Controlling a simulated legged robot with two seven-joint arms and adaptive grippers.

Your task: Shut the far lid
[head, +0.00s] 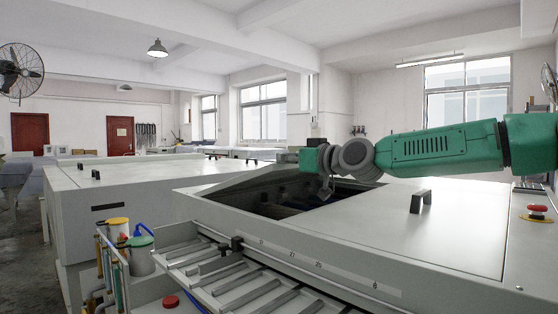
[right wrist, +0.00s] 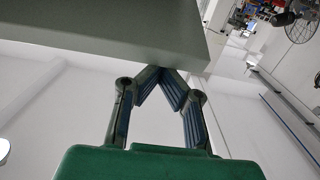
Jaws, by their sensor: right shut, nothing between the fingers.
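The far lid (head: 232,178) of the grey plate processor is a flat grey panel beside the dark opening, and it looks tilted up. A grey panel that seems to be this lid fills the upper left of the right wrist view (right wrist: 110,28). My right gripper (head: 326,190) reaches in from the right above the opening. It is shut and empty, and its fingertips (right wrist: 168,70) meet right at the panel's lower edge. I cannot tell whether they touch it. My left gripper is not in view.
The near lid (head: 455,215) lies flat with a black handle (head: 421,200). A red stop button (head: 537,209) is at the right. A rack of rollers (head: 235,277) and a capped container (head: 140,255) stand in front. Another grey machine (head: 110,205) is at the left.

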